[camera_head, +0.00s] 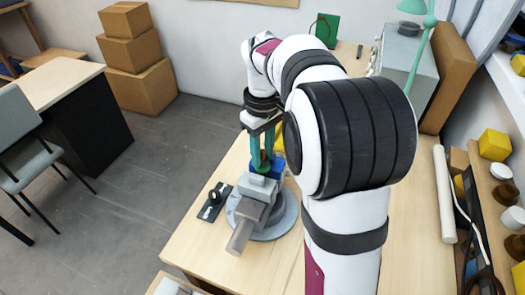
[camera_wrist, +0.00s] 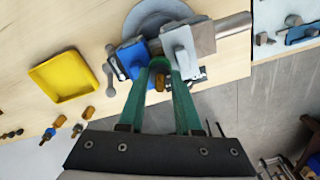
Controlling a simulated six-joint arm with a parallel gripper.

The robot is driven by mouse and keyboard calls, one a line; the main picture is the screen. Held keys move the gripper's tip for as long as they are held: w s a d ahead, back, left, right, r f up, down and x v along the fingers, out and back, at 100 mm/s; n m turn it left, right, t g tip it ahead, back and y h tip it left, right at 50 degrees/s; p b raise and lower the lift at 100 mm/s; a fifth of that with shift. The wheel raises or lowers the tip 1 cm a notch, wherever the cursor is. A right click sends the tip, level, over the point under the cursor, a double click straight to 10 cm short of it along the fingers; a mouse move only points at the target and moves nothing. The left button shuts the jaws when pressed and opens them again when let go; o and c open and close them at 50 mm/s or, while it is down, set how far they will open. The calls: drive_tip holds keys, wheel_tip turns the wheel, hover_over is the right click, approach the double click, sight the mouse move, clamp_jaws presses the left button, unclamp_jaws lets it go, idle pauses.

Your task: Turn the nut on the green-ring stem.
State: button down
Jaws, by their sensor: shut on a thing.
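The green-ring stem (camera_wrist: 160,62) is at the vise (camera_wrist: 182,50), between its blue jaw and its grey jaw. A small brass-coloured nut (camera_wrist: 159,83) shows between my fingers in the wrist view. My gripper (camera_wrist: 161,71) has two long green fingers that reach to the vise and close on the nut; the exact contact is too small to make out. In the head view my gripper (camera_head: 262,163) points down just behind the vise (camera_head: 258,195), and the nut and stem are hidden there.
The vise stands on a round grey base (camera_head: 278,222). A black plate with a knob (camera_head: 213,203) lies left of it. In the wrist view, a yellow tray (camera_wrist: 72,78) and several loose brass-and-blue stems (camera_wrist: 60,121) lie left of my fingers. The table edge is close to the vise.

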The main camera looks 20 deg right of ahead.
drive_tip(key=shift+f+n, duration=0.1)
drive_tip(key=shift+n, duration=0.3)
drive_tip(key=c, duration=0.6)
unclamp_jaws()
wheel_tip(320, 180, up, 16)
drive_tip(key=shift+f, duration=0.1)
